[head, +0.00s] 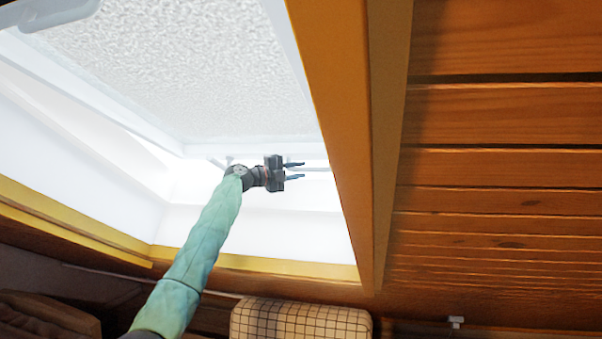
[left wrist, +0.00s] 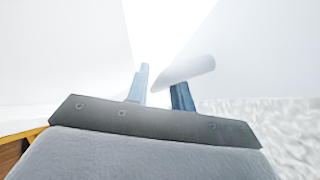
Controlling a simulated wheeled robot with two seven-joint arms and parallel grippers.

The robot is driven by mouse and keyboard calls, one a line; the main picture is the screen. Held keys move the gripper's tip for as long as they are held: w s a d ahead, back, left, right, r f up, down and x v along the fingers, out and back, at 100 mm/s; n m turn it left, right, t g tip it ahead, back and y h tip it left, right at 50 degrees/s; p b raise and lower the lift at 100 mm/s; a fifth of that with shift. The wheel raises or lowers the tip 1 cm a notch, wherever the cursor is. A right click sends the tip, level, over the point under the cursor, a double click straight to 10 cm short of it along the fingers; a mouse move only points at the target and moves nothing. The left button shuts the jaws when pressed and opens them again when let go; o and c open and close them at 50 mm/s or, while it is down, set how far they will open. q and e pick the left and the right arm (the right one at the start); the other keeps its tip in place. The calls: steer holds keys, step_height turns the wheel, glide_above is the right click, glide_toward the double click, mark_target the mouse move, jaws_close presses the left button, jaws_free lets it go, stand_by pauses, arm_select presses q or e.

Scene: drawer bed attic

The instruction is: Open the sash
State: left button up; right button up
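The sash (head: 190,60) is a frosted pane in a white frame at the upper left of the head view. Its lower edge stands apart from the yellow-edged window frame (head: 250,263), with a bright gap between. My left gripper (head: 296,171) is just below that lower edge, fingers apart and pointing right. A thin white bar (head: 315,169) runs beside the fingers. In the left wrist view the fingers (left wrist: 161,90) are apart, and a white rod (left wrist: 190,72) lies at the right finger's tip; contact cannot be told. My right gripper is not in view.
A pale grey bar-shaped part (head: 62,12) shows at the sash's top left. A thick wooden beam (head: 345,110) borders the opening on the right, beside a plank ceiling (head: 500,180). A checked cushion (head: 300,320) is at the bottom.

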arm_select(q)
steer(key=v, duration=0.1)
steer(key=b+v, duration=0.1)
steer(key=v, duration=0.2)
steer(key=shift+d+f+b, duration=0.1)
steer(key=shift+f+b, duration=0.15)
steer(key=shift+b, duration=0.15)
stand_by(0.5)
steer(key=b+v, duration=0.1)
steer(key=v, duration=0.6)
steer(key=shift+a, duration=0.4)
steer(key=shift+s+f, duration=0.1)
steer(key=shift+s, duration=0.05)
